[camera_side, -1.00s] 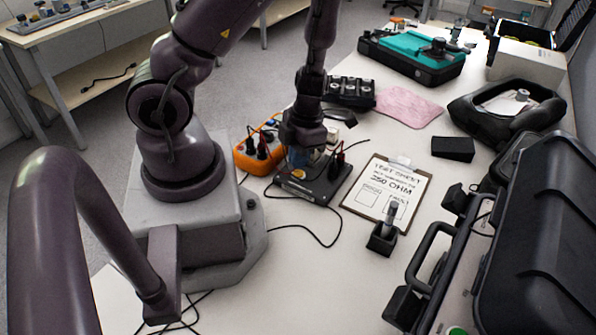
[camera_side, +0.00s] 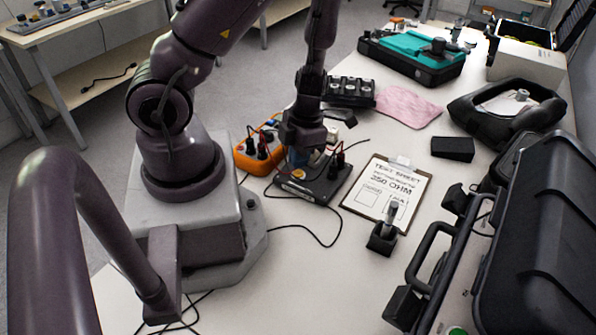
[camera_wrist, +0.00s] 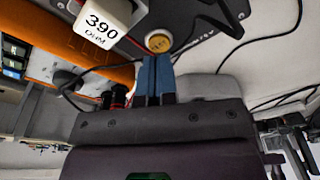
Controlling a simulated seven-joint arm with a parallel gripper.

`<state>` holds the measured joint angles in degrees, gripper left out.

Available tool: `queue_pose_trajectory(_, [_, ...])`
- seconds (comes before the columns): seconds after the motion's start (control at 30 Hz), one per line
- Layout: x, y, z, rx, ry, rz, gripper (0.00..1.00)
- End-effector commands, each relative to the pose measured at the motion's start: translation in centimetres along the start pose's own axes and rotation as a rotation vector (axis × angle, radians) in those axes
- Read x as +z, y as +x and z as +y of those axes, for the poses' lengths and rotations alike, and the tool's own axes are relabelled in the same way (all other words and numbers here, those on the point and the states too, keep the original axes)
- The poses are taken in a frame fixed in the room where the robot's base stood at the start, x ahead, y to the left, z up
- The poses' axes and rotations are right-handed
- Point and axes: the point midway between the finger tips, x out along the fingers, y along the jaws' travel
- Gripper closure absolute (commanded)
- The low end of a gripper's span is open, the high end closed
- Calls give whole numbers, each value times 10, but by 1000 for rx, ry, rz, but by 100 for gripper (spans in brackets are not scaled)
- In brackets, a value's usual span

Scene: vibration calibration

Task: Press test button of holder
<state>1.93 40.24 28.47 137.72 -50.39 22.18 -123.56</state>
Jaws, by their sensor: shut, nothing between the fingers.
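The holder (camera_side: 322,188) is a flat dark box on the white table, with black plugs and red leads at its right end. Its round yellow test button (camera_side: 298,174) also shows in the wrist view (camera_wrist: 159,42). My gripper (camera_side: 296,160) is over the holder's left part, pointing down. Its blue fingertips (camera_wrist: 155,62) are together and empty, right beside the button in the wrist view. I cannot tell whether they touch it. My gripper hides part of the holder in the side view.
An orange meter (camera_side: 247,160) with plugged leads stands left of the holder. A clipboard with a test sheet (camera_side: 372,208) lies to the right. A black cable loops in front. A pink cloth (camera_side: 408,106) and a teal-topped case (camera_side: 420,52) are behind.

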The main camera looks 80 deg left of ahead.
Motion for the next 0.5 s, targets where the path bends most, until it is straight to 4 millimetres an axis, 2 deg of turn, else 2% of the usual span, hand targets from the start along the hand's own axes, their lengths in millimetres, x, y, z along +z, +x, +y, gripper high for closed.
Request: queue_pose_trajectory(0.5, [1,6,0,1,1,0,100])
